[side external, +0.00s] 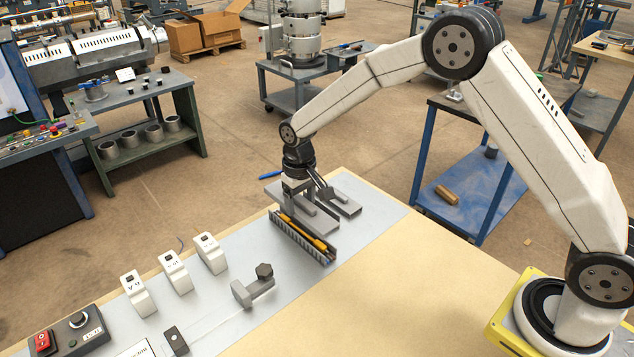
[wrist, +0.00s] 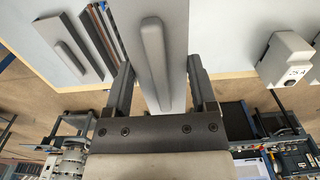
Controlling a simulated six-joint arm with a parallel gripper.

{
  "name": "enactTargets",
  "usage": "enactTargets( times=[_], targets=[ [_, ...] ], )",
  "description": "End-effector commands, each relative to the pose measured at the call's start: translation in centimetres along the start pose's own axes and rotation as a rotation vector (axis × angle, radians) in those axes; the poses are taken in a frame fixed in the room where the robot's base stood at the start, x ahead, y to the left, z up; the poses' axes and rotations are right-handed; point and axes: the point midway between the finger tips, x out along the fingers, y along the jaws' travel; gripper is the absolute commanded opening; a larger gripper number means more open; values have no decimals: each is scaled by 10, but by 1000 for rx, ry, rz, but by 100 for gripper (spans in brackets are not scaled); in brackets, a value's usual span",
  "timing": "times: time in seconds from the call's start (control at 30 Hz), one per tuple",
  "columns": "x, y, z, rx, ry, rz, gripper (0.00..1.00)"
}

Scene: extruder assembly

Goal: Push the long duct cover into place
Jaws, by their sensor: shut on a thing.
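The long grey duct cover (wrist: 173,40) has a raised ridge along its middle. It lies between the two fingers of my gripper (wrist: 163,92) in the wrist view. In the side view my gripper (side external: 300,190) is low over the bench, shut on this cover (side external: 272,188). The dark slotted duct (side external: 303,240) is just in front, with yellow wiring showing along its top. Wires also show in the duct in the wrist view (wrist: 104,28), left of the cover. I cannot tell whether cover and duct touch.
A shorter grey cover with a ridge (wrist: 68,58) lies beyond the duct. Several white breakers (side external: 210,253) stand at left, and a dark-knobbed clamp (side external: 253,287) stands in front. The beige bench top (side external: 390,290) is bare at right.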

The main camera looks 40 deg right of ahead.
Motion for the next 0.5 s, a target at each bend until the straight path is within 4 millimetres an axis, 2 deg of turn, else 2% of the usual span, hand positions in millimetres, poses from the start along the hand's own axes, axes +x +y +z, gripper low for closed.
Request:
enactTargets(
  times=[0.5],
  targets=[
    [35, 0, 0, 0, 0, 0, 14]
  ],
)
